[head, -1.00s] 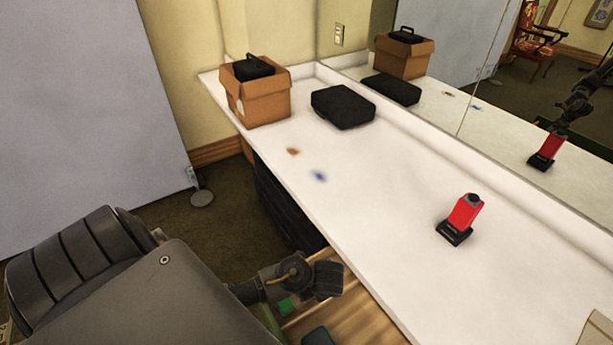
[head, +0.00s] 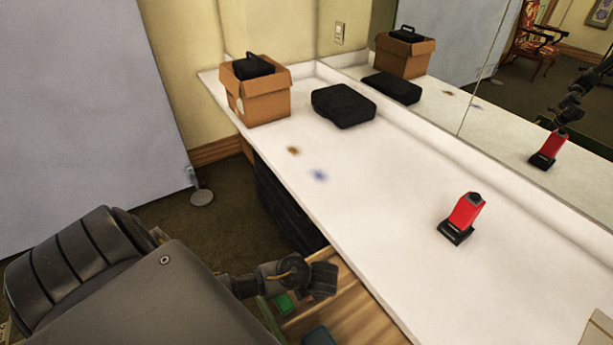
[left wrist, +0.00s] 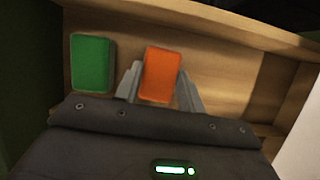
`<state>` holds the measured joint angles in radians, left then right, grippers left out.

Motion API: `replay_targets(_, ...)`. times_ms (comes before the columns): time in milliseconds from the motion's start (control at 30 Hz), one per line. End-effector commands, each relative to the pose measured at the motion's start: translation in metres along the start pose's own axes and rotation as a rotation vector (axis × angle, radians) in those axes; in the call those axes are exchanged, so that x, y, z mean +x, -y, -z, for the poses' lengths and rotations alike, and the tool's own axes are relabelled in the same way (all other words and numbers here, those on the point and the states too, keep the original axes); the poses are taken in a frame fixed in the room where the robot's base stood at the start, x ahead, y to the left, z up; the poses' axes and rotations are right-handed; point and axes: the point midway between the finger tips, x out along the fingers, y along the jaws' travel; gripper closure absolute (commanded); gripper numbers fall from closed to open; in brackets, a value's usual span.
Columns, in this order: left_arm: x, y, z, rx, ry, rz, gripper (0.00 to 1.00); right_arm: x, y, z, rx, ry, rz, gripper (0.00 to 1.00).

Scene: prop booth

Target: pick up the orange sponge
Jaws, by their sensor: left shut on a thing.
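The orange sponge (left wrist: 161,75) sits between the two fingers of my left gripper (left wrist: 160,82) in the left wrist view. The fingers are shut on its sides, and its far end sticks out past them. In the head view my left gripper (head: 322,282) is over the wooden drawer beside the counter's near edge, and the orange sponge is hidden there. I cannot tell whether the sponge is clear of the drawer floor. My right gripper is not in view.
A green sponge (left wrist: 91,63) lies left of the orange one in the wooden drawer (head: 365,318). The white counter (head: 375,215) holds a red-and-black device (head: 465,212), a black case (head: 343,106), a cardboard box (head: 265,103) and brown and blue smudges. A mirror lines the back.

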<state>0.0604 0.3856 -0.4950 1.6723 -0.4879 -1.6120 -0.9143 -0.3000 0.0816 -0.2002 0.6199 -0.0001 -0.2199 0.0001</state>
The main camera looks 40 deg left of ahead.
Motion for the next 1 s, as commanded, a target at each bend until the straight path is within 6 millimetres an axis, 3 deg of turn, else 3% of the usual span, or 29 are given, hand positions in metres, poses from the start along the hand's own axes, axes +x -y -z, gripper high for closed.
replay_targets(333,-0.005,0.0,-0.001,0.0,-0.001,0.001,0.83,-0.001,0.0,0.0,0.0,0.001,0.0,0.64)
replay_targets(533,-0.032,0.001,-0.011,-0.005,-0.003,0.004,0.83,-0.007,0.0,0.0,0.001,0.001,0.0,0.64)
replay_targets(800,-0.1,-0.043,-0.007,-0.001,-0.004,0.003,0.83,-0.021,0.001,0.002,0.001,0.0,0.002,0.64)
replay_targets(1000,-0.126,-0.082,0.012,0.002,-0.002,0.001,0.83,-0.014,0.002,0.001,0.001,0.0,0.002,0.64)
